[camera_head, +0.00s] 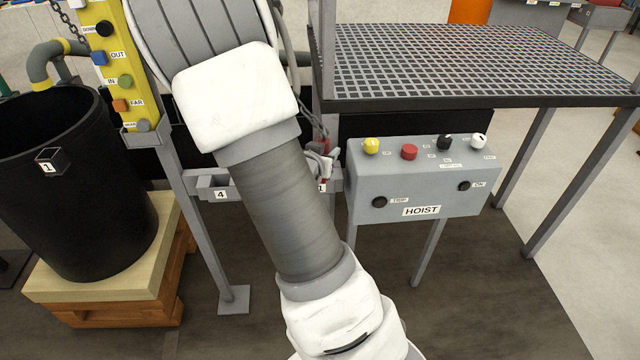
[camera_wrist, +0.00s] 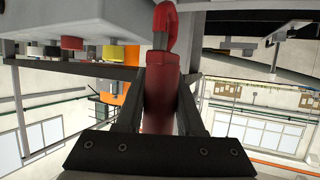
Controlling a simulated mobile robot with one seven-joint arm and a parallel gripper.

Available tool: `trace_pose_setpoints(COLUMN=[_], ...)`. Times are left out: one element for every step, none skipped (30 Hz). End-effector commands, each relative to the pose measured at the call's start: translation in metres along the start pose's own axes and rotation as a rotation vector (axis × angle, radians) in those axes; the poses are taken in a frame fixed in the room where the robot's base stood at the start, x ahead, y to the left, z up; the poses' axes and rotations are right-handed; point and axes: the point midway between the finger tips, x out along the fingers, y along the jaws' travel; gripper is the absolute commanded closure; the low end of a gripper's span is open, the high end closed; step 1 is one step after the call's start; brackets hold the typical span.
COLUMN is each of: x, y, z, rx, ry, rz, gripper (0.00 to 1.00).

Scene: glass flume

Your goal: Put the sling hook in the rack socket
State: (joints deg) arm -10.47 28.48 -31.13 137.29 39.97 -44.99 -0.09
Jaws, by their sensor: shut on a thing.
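The red sling hook (camera_wrist: 158,95) is between the two fingers of my gripper (camera_wrist: 162,85) in the wrist view. Its curved red end (camera_wrist: 166,22) reaches past the fingertips, with a grey metal part beside it. My gripper is shut on it. In the head view my arm covers most of the gripper and hook. A small red patch shows beside the arm, near the rack's right end. The grey rack (camera_head: 208,184) is a low rail with labels 4 and 1 at its visible ends. My arm hides its middle. I cannot tell whether the hook touches a socket.
A grey HOIST box (camera_head: 425,178) with coloured buttons stands right of the rack. A mesh platform (camera_head: 480,60) is above it. A yellow control panel (camera_head: 116,65) rises at left, beside a black tub (camera_head: 70,200) on a wooden pallet (camera_head: 100,279).

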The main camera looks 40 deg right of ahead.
Motion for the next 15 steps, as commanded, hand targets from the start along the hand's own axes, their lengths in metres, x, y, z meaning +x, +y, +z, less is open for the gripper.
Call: trace_pose_setpoints(x=[0.0,0.0,0.0,0.0,0.0,0.0,0.001,0.002,0.006,0.009,0.013,0.02,0.025,0.031,0.038], y=[0.017,0.026,0.035,0.041,0.046,0.05,0.052,0.053,0.051,0.049,0.046,0.04,0.036,0.031,0.024], z=[-0.006,-0.008,-0.01,-0.011,-0.012,-0.013,-0.013,-0.013,-0.012,-0.011,-0.008,-0.005,-0.003,-0.002,0.001], rx=[0.019,0.03,0.042,0.049,0.056,0.061,0.064,0.066,0.068,0.068,0.066,0.067,0.066,0.065,0.065], ry=[0.001,0.001,0.001,0.001,0.0,0.0,0.0,0.0,0.001,0.001,0.001,0.0,0.0,0.001,0.001], rz=[0.048,0.074,0.103,0.119,0.133,0.147,0.154,0.16,0.164,0.165,0.166,0.165,0.165,0.165,0.165], gripper=[1.0,1.0,1.0,1.0,1.0,1.0,1.0,1.0,1.0,1.0,1.0,1.0,1.0,1.0,1.0])
